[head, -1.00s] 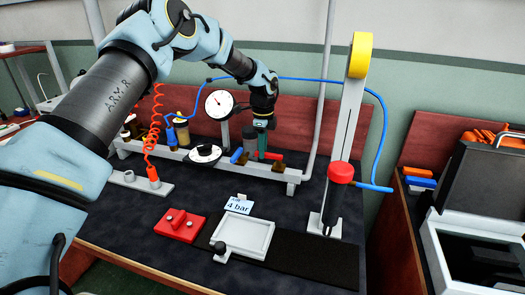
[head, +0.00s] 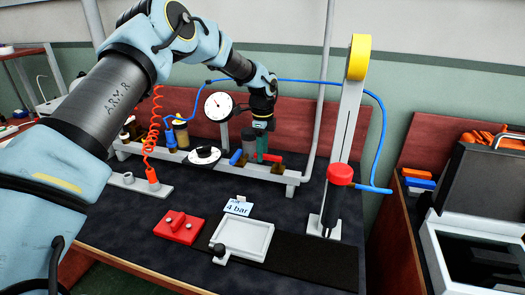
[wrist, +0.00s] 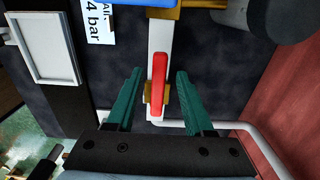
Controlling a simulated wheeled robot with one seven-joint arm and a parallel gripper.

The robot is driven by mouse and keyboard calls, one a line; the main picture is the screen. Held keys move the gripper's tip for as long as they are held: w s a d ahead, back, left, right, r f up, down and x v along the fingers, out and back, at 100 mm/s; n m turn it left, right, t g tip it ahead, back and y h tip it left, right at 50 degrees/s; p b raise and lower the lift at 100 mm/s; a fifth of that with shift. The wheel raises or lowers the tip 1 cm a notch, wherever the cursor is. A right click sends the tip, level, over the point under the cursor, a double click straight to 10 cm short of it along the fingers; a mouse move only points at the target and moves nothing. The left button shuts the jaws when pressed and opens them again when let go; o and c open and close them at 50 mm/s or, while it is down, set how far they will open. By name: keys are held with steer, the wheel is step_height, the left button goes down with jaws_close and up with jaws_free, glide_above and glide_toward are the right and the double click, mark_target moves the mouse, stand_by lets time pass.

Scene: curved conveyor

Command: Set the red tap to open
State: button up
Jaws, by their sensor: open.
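The red tap's handle (wrist: 159,82) shows in the wrist view as a long red lever, in line with the pale rail beneath it. My gripper (wrist: 157,78) is open, with one green finger on each side of the lever and a visible gap on both sides. In the head view my gripper (head: 256,150) points down over the right part of the rail at the back of the bench. A little of the red tap (head: 273,157) shows just right of the fingers; the rest is hidden behind them. I cannot tell how deep the fingers reach.
A blue part (head: 236,157) sits close by on the rail (head: 290,178). A white tray (head: 266,240) and a red block (head: 172,233) lie in front.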

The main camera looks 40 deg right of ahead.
step_height(320, 180, up, 11)
steer(key=b, duration=0.3)
steer(key=shift+f, duration=0.1)
stand_by(0.5)
steer(key=w+a+n, duration=0.2)
steer(key=a+n, duration=0.5)
steer(key=a, duration=0.8)
steer(key=w+a+n, duration=0.3)
steer(key=a+n, duration=0.4)
steer(key=a, duration=0.8)
steer(key=s+a+f+n, duration=0.1)
steer(key=s+a+n, duration=0.5)
steer(key=a, duration=0.5)
steer(key=s+a+f+n+t, duration=0.1)
steer(key=s+a+n, duration=0.6)
steer(key=a, duration=0.4)
steer(key=shift+a+n+t, duration=0.3)
steer(key=shift+n, duration=0.1)
